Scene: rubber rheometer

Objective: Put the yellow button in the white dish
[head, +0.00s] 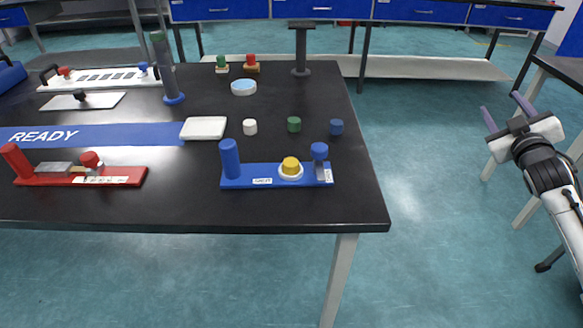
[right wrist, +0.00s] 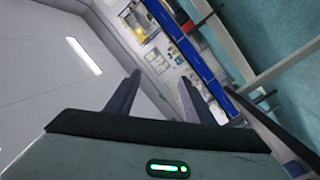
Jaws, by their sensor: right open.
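The yellow button (head: 291,164) sits in a white ring on the blue base (head: 250,181), near the table's front right. The white dish (head: 204,128) is a shallow, rounded square dish that looks empty, behind and left of the blue base. My right gripper (head: 500,103) is open and empty, out over the floor to the right of the table, well apart from both. Its two fingers also show in the right wrist view (right wrist: 159,80), with nothing between them. My left gripper is not in view.
Blue posts (head: 229,158) (head: 320,155) stand on either side of the button. White (head: 250,127), green (head: 294,124) and blue (head: 336,127) small cylinders stand behind it. A red fixture (head: 80,178) lies at the left. A round dish (head: 243,87) and tall stands are farther back.

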